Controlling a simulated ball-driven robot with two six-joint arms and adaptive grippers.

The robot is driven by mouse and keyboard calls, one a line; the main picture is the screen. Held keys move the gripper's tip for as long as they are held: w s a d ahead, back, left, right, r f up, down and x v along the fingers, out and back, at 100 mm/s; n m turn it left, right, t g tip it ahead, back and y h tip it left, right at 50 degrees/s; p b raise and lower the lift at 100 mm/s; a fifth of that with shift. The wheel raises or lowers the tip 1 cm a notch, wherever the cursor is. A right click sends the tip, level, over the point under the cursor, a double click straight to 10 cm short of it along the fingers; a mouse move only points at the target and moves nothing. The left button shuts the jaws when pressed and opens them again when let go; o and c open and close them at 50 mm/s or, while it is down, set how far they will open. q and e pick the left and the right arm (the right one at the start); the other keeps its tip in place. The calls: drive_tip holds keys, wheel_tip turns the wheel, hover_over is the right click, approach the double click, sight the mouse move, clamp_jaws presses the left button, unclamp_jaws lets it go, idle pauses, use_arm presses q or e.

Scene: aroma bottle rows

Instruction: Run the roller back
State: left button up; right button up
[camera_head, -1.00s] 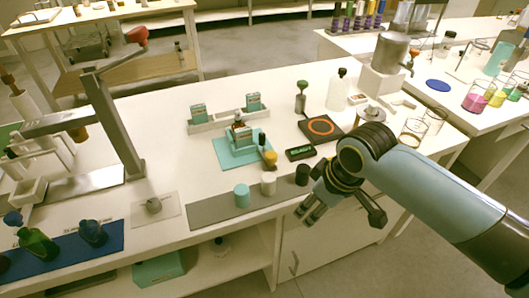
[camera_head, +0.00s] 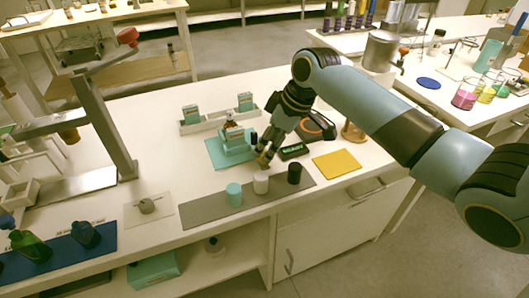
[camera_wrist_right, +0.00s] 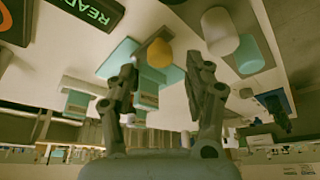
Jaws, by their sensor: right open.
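In the right wrist view my gripper (camera_wrist_right: 165,75) is open, with the knob showing between and beyond the fingers. Contact cannot be told. My left gripper is not in view.
Teal (camera_head: 234,195), white (camera_head: 260,184) and black (camera_head: 294,173) cylinders stand on a grey strip (camera_head: 205,212) in front. A small display (camera_head: 293,151) lies right of the gripper. A yellow mat (camera_head: 337,164) lies right.

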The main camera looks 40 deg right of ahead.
sight(263, 153)
drive_tip(key=shift+x, duration=1.75)
clamp_jaws()
